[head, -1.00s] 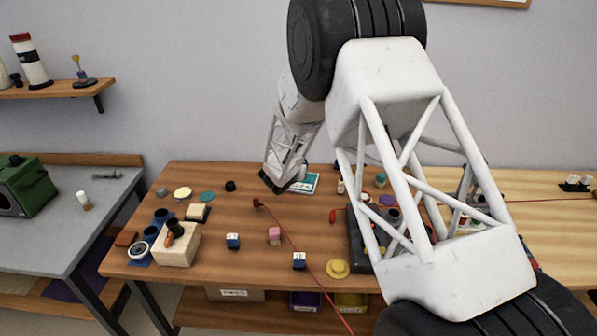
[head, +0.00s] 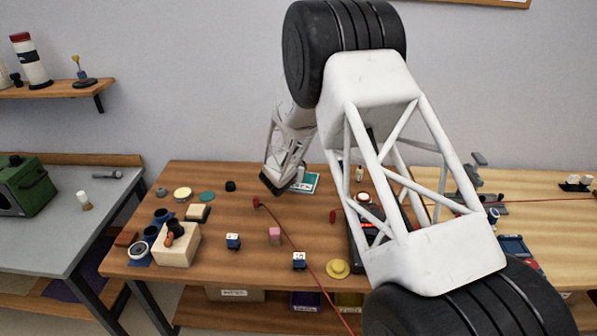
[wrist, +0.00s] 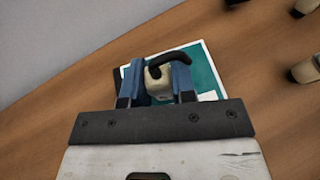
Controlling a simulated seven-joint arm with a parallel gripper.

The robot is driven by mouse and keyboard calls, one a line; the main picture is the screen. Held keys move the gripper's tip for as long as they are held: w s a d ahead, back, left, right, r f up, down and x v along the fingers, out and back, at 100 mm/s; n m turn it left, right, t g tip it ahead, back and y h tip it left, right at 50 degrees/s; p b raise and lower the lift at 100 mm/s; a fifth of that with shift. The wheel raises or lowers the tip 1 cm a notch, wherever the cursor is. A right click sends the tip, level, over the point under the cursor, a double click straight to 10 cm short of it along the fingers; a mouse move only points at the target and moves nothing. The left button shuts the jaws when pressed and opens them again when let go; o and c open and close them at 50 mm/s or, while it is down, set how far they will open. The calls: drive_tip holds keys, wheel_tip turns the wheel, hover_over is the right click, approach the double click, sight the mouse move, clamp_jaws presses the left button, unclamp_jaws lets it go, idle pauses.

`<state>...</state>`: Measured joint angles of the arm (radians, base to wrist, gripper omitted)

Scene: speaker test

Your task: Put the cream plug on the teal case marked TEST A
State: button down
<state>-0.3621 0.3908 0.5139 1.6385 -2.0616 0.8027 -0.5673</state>
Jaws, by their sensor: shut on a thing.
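My gripper (wrist: 156,84) has blue fingers and is shut on the cream plug (wrist: 159,87). The plug has a black, curved piece on top. In the head view my gripper (head: 277,184) is at the back of the brown table, at the left side of a flat teal piece with pale edging (head: 306,183). This teal piece also shows behind and around the fingers in the wrist view (wrist: 207,72). It looks like the teal case, but I cannot read TEST A on it. I cannot tell whether the plug touches it. My fingers hide part of the plug.
A red cable runs from a red plug (head: 256,203) across the table (head: 200,268) to the front. Small cubes, a yellow disc (head: 338,268) and a wooden block (head: 177,246) stand in front. My arm hides much of the right side. Cream-and-black pieces (wrist: 305,70) lie right in the wrist view.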

drive_tip(key=shift+f, duration=0.55)
drive_tip(key=shift+f, duration=0.15)
drive_tip(key=c, duration=0.9)
unclamp_jaws()
drive_tip(key=shift+c, duration=0.2)
drive_tip(key=shift+r, duration=0.2)
drive_tip(key=shift+s+a, duration=0.1)
drive_tip(key=shift+s, duration=0.05)
drive_tip(key=v, duration=1.1)
drive_tip(key=shift+s+r, duration=0.25)
drive_tip(key=shift+s, duration=0.05)
drive_tip(key=shift+r, duration=0.1)
